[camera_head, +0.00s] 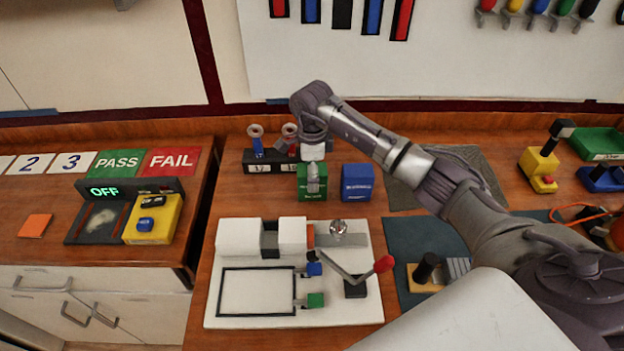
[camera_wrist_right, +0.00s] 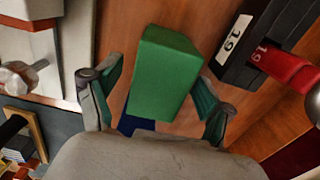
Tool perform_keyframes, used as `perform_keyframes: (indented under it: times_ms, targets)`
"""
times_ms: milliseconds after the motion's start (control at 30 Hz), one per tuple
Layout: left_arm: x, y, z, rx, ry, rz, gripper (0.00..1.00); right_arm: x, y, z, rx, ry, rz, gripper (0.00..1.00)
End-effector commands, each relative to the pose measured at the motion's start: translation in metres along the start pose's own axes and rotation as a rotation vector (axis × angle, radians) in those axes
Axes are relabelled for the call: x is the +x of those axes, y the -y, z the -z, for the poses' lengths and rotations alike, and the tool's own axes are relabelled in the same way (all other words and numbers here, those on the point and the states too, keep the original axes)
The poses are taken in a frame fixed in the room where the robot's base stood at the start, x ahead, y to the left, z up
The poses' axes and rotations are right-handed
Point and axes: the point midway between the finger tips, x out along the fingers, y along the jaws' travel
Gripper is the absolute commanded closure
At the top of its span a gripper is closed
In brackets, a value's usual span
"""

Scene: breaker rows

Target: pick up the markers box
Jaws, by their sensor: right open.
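Two small boxes stand side by side on the wooden bench in the head view, a green box (camera_head: 312,193) and a blue box (camera_head: 357,184). Both have small pale lettering that I cannot read surely, so I cannot tell which is the markers box. My right gripper (camera_head: 313,174) is over the green box and hides part of it. In the right wrist view the green box (camera_wrist_right: 165,78) lies between the spread fingers of my open right gripper (camera_wrist_right: 158,95). A bit of blue shows below it, mostly hidden. My left gripper is not in view.
A black numbered rack (camera_head: 262,161) with red and blue items stands just behind the green box. A white fixture (camera_head: 255,320) with a red-knobbed lever (camera_head: 383,264) is in front. A grey mat (camera_head: 402,196) lies right of the blue box, under my arm.

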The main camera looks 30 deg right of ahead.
Motion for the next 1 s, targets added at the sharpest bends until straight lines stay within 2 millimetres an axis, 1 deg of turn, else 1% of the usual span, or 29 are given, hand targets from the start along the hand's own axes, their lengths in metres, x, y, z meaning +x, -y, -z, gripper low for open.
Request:
perform_keyframes:
  times_ms: [67,100,567,600,767,867,967,1000]
  targets:
    - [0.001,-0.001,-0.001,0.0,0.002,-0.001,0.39,0.0,0.0,0.0,0.0,0.0,0.0,0.19]
    - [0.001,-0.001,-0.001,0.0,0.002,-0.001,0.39,0.0,0.0,0.0,0.0,0.0,0.0,0.2]
    - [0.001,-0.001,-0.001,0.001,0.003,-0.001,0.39,-0.001,0.0,0.0,0.001,0.0,0.0,0.97]
    - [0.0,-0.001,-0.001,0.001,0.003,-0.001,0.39,-0.001,0.001,0.0,0.001,0.001,0.001,0.99]
    - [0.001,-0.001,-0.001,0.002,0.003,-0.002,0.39,-0.002,0.001,0.0,0.001,0.001,0.001,0.99]
    - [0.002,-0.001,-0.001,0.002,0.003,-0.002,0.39,-0.005,0.001,0.0,0.001,0.001,0.003,0.99]
    - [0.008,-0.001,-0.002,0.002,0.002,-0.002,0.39,-0.017,0.002,-0.001,0.001,0.003,0.007,0.99]
    - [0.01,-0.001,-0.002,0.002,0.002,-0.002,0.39,-0.024,0.002,0.0,0.001,0.002,0.007,0.99]
